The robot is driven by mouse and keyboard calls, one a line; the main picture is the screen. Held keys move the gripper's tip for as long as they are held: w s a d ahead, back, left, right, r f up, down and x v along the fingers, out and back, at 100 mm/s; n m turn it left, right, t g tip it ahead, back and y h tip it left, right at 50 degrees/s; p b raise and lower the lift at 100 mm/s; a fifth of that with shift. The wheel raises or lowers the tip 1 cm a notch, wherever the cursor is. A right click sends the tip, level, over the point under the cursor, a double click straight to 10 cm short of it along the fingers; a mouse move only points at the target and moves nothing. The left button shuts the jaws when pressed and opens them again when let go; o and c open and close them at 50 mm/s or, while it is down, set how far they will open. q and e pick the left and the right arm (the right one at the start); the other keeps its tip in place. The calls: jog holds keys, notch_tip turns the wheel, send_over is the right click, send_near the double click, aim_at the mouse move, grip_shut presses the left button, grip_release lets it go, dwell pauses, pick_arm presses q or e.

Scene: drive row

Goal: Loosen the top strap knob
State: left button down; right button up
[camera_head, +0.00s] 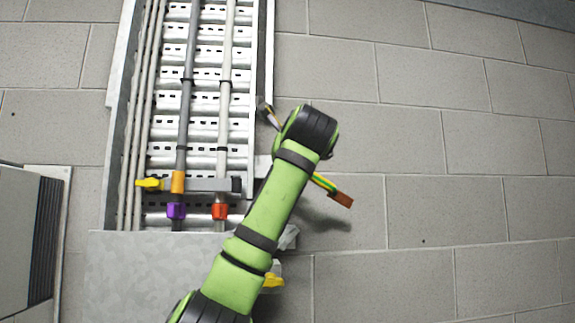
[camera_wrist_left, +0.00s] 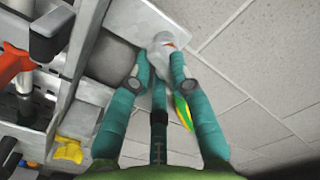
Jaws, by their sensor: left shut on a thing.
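A yellow knob (camera_head: 148,184) sticks out left from the strap bar (camera_head: 208,185) that crosses the cables. A second yellow knob (camera_head: 272,281) shows lower down beside my arm. A yellow knob is also at the lower left of the left wrist view (camera_wrist_left: 68,150); I cannot tell which one it is. My left gripper (camera_wrist_left: 162,62) has its teal fingers closed on a pale grey piece (camera_wrist_left: 164,40) with a small orange-red patch, away from that knob. In the head view my green arm hides the fingers and most of what they hold. My right gripper is not in view.
A metal cable tray (camera_head: 258,60) runs up the block wall with several cables. Orange (camera_head: 178,182), purple (camera_head: 176,210) and red (camera_head: 220,211) collars sit on them. A green-yellow wire with a brown end (camera_head: 341,199) juts out right. A grey cabinet (camera_head: 25,235) stands left.

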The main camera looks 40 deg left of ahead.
pick_arm(q)
jog(key=shift+w+d+f+n+b, duration=0.1)
jog(key=shift+n, duration=2.45)
jog(key=shift+w+d+f+n+b, duration=0.1)
jog(key=shift+n+b, duration=0.05)
jog(key=shift+n, duration=2.35)
jog(key=shift+w+f+n+b, duration=0.1)
jog(key=shift+n, duration=2.45)
jog(key=c, duration=1.1)
grip_release()
